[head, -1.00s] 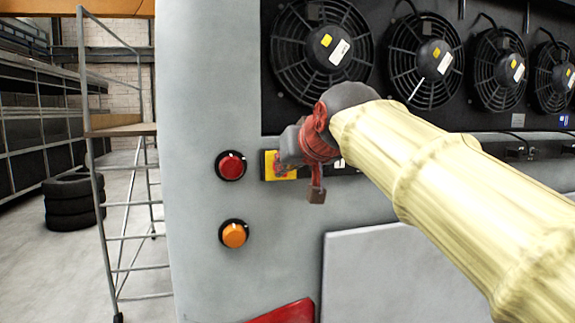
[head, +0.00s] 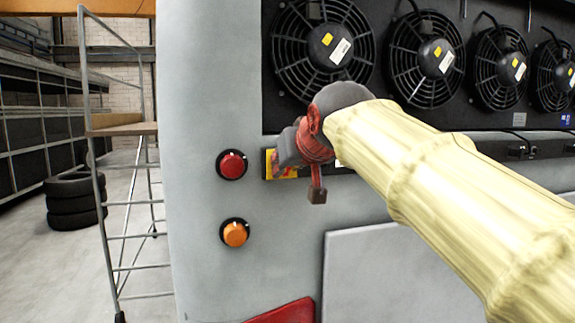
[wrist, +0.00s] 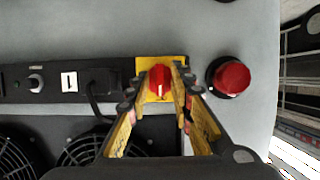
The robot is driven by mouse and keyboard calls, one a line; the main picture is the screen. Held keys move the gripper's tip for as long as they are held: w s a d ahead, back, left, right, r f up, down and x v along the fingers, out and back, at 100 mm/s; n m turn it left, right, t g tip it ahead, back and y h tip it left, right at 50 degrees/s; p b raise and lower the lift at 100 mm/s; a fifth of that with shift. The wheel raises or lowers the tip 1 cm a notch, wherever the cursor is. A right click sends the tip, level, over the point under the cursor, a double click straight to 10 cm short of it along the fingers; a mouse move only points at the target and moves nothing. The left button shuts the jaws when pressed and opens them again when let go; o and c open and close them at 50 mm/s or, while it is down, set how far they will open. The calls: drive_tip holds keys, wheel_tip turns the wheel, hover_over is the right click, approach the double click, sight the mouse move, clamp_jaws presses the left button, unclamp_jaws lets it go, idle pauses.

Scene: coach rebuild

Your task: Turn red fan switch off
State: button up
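The red fan switch (wrist: 160,82) is a rotary knob with a white mark, on a yellow plate (wrist: 145,66). In the wrist view it stands between the two fingertips of my gripper (wrist: 161,78). The fingers are apart, one on each side of the knob, with a narrow gap seeming to show at each side. I cannot tell whether either finger touches it. In the head view my gripper (head: 290,158) is at the panel and hides the knob; only part of the yellow plate (head: 269,164) shows.
A round red knob (head: 231,165) is left of the plate in the head view, with an orange knob (head: 234,233) below. Several fans (head: 322,45) sit in a dark recess above. A black cable and plug (wrist: 98,82) are close to one finger in the wrist view.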

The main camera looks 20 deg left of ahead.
drive_tip(key=shift+o, duration=0.3)
drive_tip(key=shift+r, duration=0.1)
drive_tip(key=v, duration=1.2)
drive_tip(key=shift+a, duration=0.1)
